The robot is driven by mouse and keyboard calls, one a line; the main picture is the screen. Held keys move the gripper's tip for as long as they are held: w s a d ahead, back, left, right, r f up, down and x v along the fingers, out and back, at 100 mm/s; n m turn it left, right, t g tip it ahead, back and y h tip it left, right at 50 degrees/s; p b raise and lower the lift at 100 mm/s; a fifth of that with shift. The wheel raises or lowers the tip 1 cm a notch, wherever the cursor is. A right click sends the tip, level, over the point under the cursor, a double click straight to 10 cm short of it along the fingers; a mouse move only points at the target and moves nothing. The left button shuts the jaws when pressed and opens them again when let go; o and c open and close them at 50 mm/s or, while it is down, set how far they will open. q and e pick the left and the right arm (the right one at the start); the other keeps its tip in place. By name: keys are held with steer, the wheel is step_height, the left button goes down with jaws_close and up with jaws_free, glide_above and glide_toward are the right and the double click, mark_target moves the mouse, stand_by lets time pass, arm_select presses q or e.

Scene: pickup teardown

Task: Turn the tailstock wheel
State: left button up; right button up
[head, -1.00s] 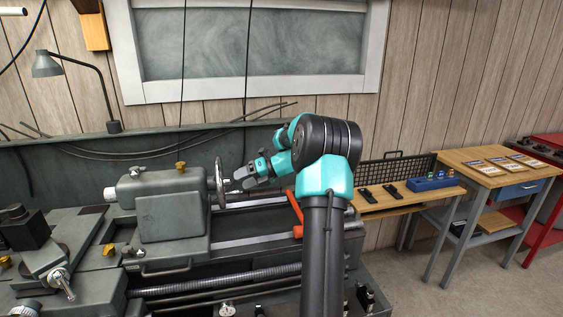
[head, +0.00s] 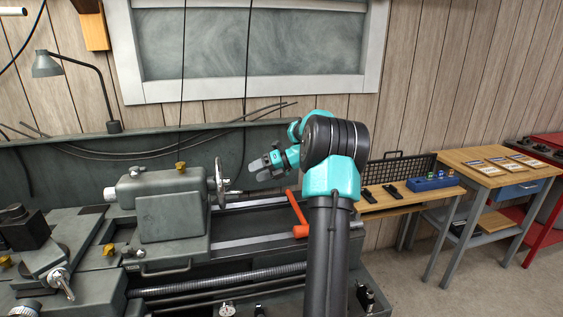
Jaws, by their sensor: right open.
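The tailstock (head: 172,206) is a grey-green casting on the lathe bed. Its wheel (head: 220,184) is a thin metal handwheel seen nearly edge-on at the tailstock's right end, with a handle pointing right. My right gripper (head: 256,170) is open and empty, to the right of the wheel and slightly above its middle, with a visible gap between them. My right arm comes up from the bottom and hides part of the lathe's right end. My left gripper is not in view.
A red-orange lever (head: 298,214) stands close below my right gripper. A desk lamp (head: 47,66) is at the back left. A wooden bench with a blue tray (head: 432,182) stands to the right. The space above the bed right of the wheel is mostly clear.

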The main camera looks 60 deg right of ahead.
steer(key=d+v, duration=0.1)
steer(key=v, duration=0.7)
steer(key=shift+w+d, duration=0.25)
steer(key=shift+d, duration=0.1)
stand_by(0.6)
stand_by(0.3)
steer(key=n+t+y, duration=0.2)
steer(key=n+t, duration=0.1)
steer(key=t, duration=0.5)
glide_toward(224, 180)
steer(key=w, duration=0.3)
steer(key=shift+w+d, duration=0.1)
steer(key=shift+d, duration=0.05)
steer(key=shift+x, duration=3.7)
